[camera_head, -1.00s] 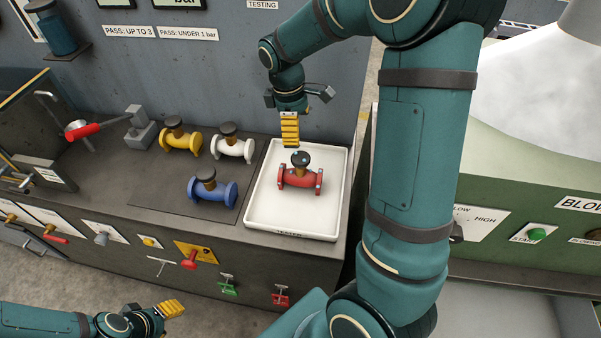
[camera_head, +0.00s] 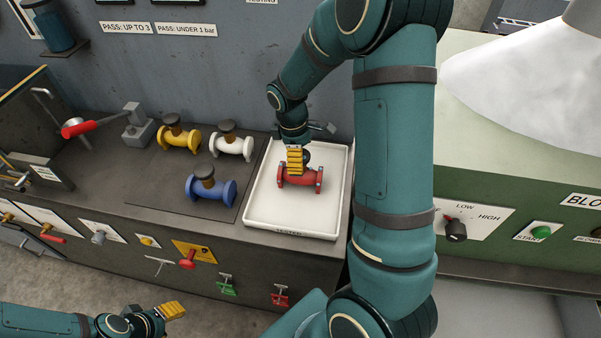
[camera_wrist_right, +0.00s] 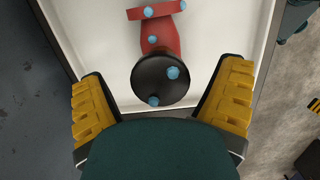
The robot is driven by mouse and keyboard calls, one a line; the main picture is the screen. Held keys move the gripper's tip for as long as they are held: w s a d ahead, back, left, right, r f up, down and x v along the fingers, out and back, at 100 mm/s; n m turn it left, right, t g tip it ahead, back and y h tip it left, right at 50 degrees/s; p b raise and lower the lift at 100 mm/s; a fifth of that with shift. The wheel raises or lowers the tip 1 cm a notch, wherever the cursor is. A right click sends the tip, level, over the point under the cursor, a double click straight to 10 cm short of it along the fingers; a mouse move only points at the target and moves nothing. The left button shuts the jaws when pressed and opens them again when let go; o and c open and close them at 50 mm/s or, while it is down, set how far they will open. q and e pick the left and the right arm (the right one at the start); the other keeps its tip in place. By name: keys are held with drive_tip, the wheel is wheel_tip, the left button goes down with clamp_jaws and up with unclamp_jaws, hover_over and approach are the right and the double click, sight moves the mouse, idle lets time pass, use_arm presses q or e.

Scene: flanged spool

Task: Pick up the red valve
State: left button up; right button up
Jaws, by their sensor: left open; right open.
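The red valve (camera_head: 300,178) lies in the white tray (camera_head: 292,221), its flanges to left and right. My right gripper (camera_head: 295,161) is just above it, and its yellow fingers hide part of the valve's dark knob. In the right wrist view the red valve (camera_wrist_right: 160,36) shows with its round black knob (camera_wrist_right: 160,81) between the two open yellow fingers (camera_wrist_right: 162,108), clear of both. My left gripper (camera_head: 170,310) is open and empty at the lower left, in front of the bench and well away from the valve.
A yellow valve (camera_head: 180,138), a white valve (camera_head: 232,146) and a blue valve (camera_head: 210,190) stand on a dark mat left of the tray. A red-handled fixture (camera_head: 88,128) is farther left. A grey wall rises behind the bench.

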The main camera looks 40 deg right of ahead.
drive_tip(key=shift+w+r, duration=0.1)
drive_tip(key=c, duration=1.4)
